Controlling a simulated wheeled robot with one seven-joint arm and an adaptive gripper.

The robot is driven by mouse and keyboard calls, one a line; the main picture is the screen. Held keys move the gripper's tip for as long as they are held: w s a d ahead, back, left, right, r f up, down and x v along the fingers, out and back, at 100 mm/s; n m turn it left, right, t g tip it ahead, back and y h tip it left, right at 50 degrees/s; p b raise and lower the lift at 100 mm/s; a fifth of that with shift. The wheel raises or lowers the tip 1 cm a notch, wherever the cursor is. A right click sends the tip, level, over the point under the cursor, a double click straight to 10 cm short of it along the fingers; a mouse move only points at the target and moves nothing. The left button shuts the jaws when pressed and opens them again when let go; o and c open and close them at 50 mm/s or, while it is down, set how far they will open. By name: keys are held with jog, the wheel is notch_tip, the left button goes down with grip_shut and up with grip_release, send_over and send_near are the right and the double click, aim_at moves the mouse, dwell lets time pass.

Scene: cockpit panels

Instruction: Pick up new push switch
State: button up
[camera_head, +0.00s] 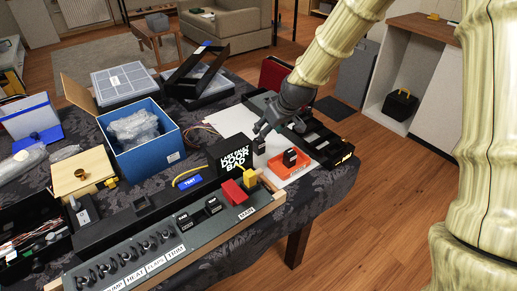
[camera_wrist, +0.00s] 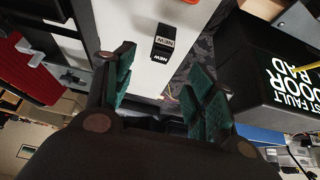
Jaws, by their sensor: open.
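The new push switch (camera_wrist: 161,48) is a small black block with white "NEW" labels. In the wrist view it rests on a white sheet (camera_wrist: 135,25), ahead of and between the fingers of my gripper (camera_wrist: 162,68). The fingers are open, with dark green pads, and nothing is between the pads. In the head view my gripper (camera_head: 263,131) hangs just above a small dark block (camera_head: 259,146) on the white sheet, which appears to be this switch. Whether the fingers touch it cannot be told.
An orange tray (camera_head: 279,171) with a black block (camera_head: 290,157) lies to the right. The black "DOOR BAD" box (camera_head: 235,153) stands close on the left. A black compartment tray (camera_head: 325,150) lies behind. The switch panel (camera_head: 170,232) runs along the table's front.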

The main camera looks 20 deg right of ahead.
aim_at(259, 146)
jog(key=shift+p+x, duration=0.55)
jog(key=shift+x, duration=4.7)
jog(key=shift+s+f, duration=0.1)
jog(key=shift+s, duration=0.1)
jog(key=c, duration=1.1)
